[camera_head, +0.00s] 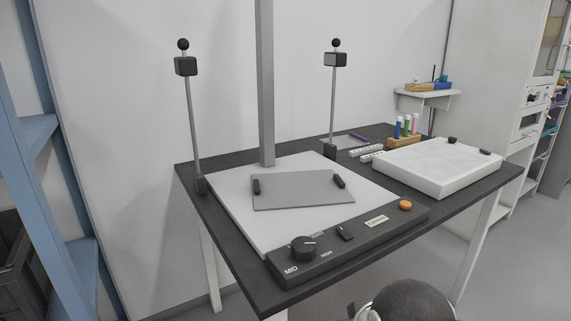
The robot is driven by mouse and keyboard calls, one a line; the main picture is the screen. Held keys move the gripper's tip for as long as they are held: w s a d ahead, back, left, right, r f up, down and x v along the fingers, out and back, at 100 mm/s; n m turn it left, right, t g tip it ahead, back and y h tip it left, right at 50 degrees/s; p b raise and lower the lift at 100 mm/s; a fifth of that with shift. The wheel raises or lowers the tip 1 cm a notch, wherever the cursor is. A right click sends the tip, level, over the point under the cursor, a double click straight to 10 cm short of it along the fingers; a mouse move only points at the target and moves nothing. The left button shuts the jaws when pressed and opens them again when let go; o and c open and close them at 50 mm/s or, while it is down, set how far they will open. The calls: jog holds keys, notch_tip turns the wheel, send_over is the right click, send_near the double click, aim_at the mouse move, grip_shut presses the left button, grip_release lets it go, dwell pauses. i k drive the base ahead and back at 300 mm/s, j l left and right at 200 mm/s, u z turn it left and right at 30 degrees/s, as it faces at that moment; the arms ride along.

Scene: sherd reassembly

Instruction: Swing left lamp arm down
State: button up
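The left lamp arm (193,125) is a thin grey rod standing nearly upright at the table's back left, beside the pale copy-stand base (234,215). It has a black box-shaped lamp head (186,66) with a black ball knob (183,44) on top. Its foot is a small black pivot (200,185). A similar right lamp arm (333,105) stands upright farther back, right of the tall grey column (265,90). My gripper does not show clearly anywhere in this view, so its place relative to the lamp is hidden.
A grey plate (295,195) with two black clips lies on the base, behind a dark control panel with a knob (303,248) and orange button (405,205). A white tray (435,165) stands right. A dark rounded object (412,302) is at the bottom edge. Blue shelving (40,130) stands left.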

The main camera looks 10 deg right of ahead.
aim_at(186, 67)
jog(key=i+j, duration=0.1)
jog(key=j, duration=0.35)
jog(key=i+j, duration=0.1)
jog(key=j, duration=0.3)
jog(key=i+j, duration=0.1)
jog(key=j, duration=0.35)
